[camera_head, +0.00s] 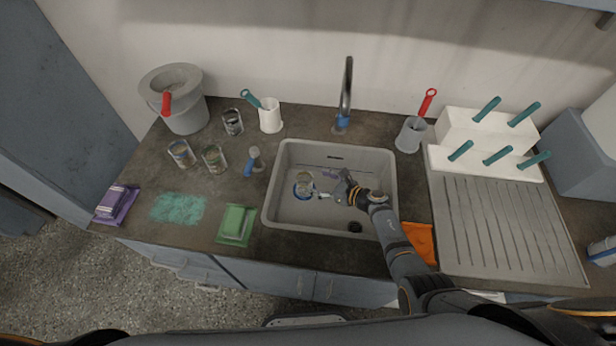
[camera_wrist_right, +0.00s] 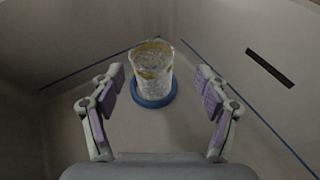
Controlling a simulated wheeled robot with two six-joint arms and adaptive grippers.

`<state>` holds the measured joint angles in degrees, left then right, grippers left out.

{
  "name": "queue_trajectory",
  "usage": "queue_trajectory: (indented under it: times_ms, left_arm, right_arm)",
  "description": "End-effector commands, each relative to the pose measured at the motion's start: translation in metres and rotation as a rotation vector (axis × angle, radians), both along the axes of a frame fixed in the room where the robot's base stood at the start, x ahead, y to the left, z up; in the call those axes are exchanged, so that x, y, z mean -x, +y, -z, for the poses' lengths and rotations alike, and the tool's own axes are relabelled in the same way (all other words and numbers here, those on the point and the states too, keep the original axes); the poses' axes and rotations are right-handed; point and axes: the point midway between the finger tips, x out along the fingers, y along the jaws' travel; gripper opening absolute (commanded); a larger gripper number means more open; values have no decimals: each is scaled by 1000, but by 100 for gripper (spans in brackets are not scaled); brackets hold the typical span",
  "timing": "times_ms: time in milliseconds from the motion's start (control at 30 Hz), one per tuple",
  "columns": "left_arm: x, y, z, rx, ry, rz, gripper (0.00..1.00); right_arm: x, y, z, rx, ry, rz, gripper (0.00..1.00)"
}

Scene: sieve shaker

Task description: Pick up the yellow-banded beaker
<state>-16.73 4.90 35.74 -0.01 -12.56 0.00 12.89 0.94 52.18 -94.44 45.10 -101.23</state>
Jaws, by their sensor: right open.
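A clear beaker (camera_head: 304,184) stands in the grey sink (camera_head: 330,225), left of my right gripper (camera_head: 333,192). In the right wrist view the beaker (camera_wrist_right: 153,72) has a yellowish band near its rim and stands upright on a blue ring (camera_wrist_right: 153,101). My right gripper (camera_wrist_right: 161,82) is open. In that view its fingers stand to the left and right of the beaker, with visible gaps on both sides, and the beaker is farther from the camera. My left gripper is not in view.
Three more beakers, one at the back (camera_head: 233,122), one at the left (camera_head: 181,154) and one nearer the sink (camera_head: 214,158), stand on the counter; their bands are hard to tell. The faucet (camera_head: 346,95) rises behind the sink. The sink walls surround my gripper.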

Motion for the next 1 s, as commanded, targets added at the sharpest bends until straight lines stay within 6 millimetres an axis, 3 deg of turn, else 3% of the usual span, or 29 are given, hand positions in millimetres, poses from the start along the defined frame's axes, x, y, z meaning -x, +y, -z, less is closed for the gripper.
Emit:
queue_trajectory:
  times_ms: [33,200,500,733,1000]
  left_arm:
    - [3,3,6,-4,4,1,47]
    - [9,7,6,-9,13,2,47]
    - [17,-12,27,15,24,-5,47]
    - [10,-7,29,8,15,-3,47]
    - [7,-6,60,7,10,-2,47]
  right_arm:
    - [7,5,11,31,-13,-38,75]
    - [11,10,15,60,-28,-72,75]
    - [-16,42,34,55,-27,-69,75]
    - [-21,48,37,57,-27,-67,75]
    - [-44,78,58,56,-27,-68,75]
